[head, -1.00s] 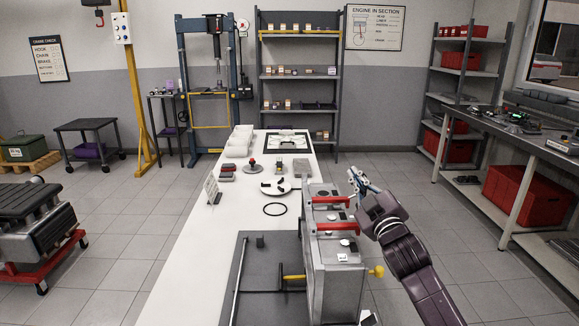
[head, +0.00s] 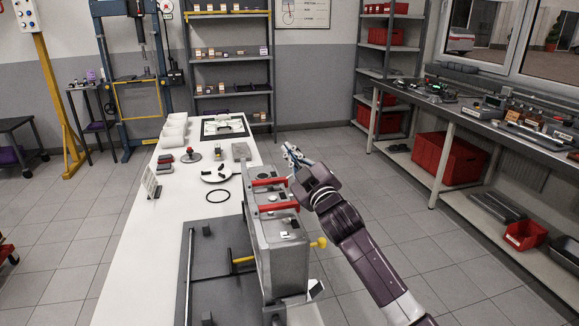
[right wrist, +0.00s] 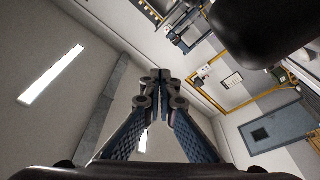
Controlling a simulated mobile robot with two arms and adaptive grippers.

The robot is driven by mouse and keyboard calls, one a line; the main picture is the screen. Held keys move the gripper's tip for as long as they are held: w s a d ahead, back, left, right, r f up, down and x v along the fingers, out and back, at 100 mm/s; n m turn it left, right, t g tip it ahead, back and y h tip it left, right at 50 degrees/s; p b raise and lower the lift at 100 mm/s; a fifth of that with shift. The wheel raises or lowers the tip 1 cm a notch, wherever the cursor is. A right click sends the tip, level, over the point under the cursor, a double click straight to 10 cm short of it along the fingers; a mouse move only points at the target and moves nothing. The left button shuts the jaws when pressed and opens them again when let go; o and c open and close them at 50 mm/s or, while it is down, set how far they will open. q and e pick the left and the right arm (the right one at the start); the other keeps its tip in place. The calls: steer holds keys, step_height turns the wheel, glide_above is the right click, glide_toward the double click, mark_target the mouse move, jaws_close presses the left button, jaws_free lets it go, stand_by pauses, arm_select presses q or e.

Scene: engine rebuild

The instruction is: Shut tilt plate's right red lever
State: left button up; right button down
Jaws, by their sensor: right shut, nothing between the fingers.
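The tilt plate (head: 255,240) stands upright as a grey fixture at the right edge of the white table. Two red levers lie across its top: a far red lever (head: 270,182) and a near red lever (head: 279,206). Both look roughly level; I cannot tell from their angle whether either is shut. My right gripper (head: 291,152) is above and beyond the far lever, slightly right of it, apparently not touching it. In the right wrist view its fingers (right wrist: 161,78) are together and empty, pointing toward wall and ceiling. My left gripper is out of view.
A yellow-handled knob (head: 319,242) sticks out on the fixture's right side. On the white table (head: 160,225) are a black ring (head: 218,196), a round white plate (head: 216,173) and small parts. Open floor lies right of the table, before the workbench (head: 480,150).

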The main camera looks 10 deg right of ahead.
arm_select(q)
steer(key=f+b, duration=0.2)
steer(key=b, duration=0.1)
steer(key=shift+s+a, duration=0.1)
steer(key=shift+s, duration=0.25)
arm_select(e)
steer(key=a+v, duration=0.1)
steer(key=v, duration=0.9)
steer(key=shift+s, duration=0.25)
steer(key=shift+r, duration=0.15)
